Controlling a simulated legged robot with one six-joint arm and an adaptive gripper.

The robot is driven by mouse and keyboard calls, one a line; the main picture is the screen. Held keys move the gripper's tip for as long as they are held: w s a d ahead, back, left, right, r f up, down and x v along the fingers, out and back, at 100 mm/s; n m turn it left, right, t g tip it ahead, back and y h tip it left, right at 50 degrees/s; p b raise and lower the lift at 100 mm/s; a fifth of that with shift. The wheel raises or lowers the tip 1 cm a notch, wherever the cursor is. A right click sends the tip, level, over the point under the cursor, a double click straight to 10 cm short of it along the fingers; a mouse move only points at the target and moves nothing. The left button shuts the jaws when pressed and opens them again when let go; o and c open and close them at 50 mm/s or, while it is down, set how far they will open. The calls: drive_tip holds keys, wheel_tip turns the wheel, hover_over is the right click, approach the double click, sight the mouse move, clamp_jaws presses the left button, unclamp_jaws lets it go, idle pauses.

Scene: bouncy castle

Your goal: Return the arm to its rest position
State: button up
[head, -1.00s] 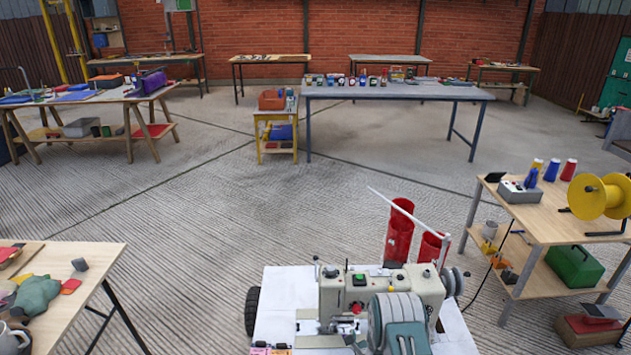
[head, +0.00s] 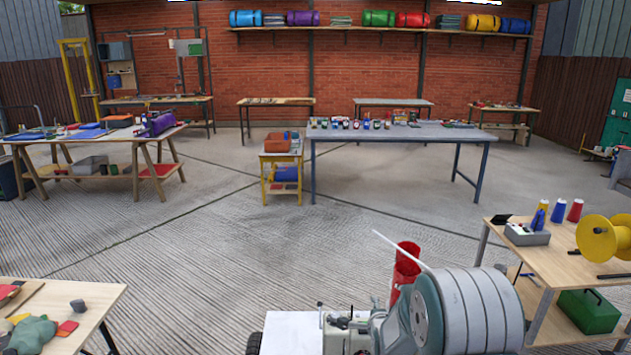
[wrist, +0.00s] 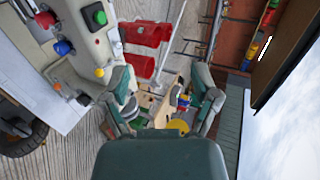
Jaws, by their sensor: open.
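My arm (head: 468,312) rises at the lower right of the head view, a grey ribbed part with a green-grey round joint, close to the camera. My gripper does not show clearly in the head view. In the wrist view my gripper (wrist: 165,92) has its two green-grey fingers spread apart with nothing held between them. Beyond the fingers, small and far off, are a wooden bench and a yellow spool. The wrist view is tilted on its side, with sky at the right.
A wooden bench at the right holds a yellow spool (head: 598,238), a grey control box (head: 527,234) and cups; a green case (head: 588,311) sits below. A wooden table (head: 95,296) is at the lower left. A long grey table (head: 400,133) stands farther back.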

drive_tip(key=s+r+n+g, duration=0.4)
drive_tip(key=s+r+n, duration=0.5)
drive_tip(key=s+r, duration=0.8)
drive_tip(key=s+r+n+g, duration=0.3)
drive_tip(key=s+n, duration=0.6)
drive_tip(key=s, duration=1.4)
drive_tip(key=shift+s+r, duration=0.2)
drive_tip(key=shift+s, duration=0.05)
